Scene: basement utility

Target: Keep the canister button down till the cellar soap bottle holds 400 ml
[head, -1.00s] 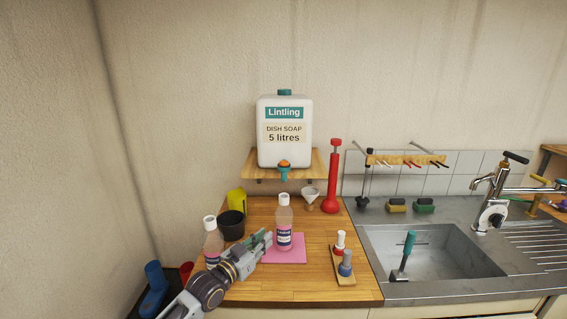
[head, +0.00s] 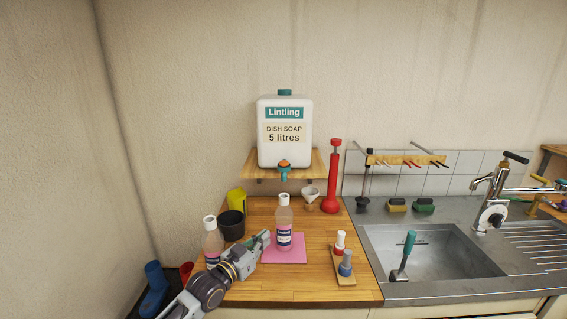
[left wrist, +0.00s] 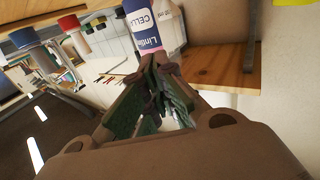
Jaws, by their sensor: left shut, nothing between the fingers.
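The white soap canister (head: 284,148) stands on a wall shelf in the head view. Its orange button (head: 284,163) sits on top of a teal spout (head: 284,174). The liquid level is too small to read. My right gripper is not in view.
A second similar bottle (head: 211,236) stands behind my left arm. A black cup (head: 231,225) and a yellow container (head: 237,200) are behind it. A funnel (head: 310,196), a red plunger-like tool (head: 331,185) and a small wooden holder (head: 343,267) stand right. The front counter is clear.

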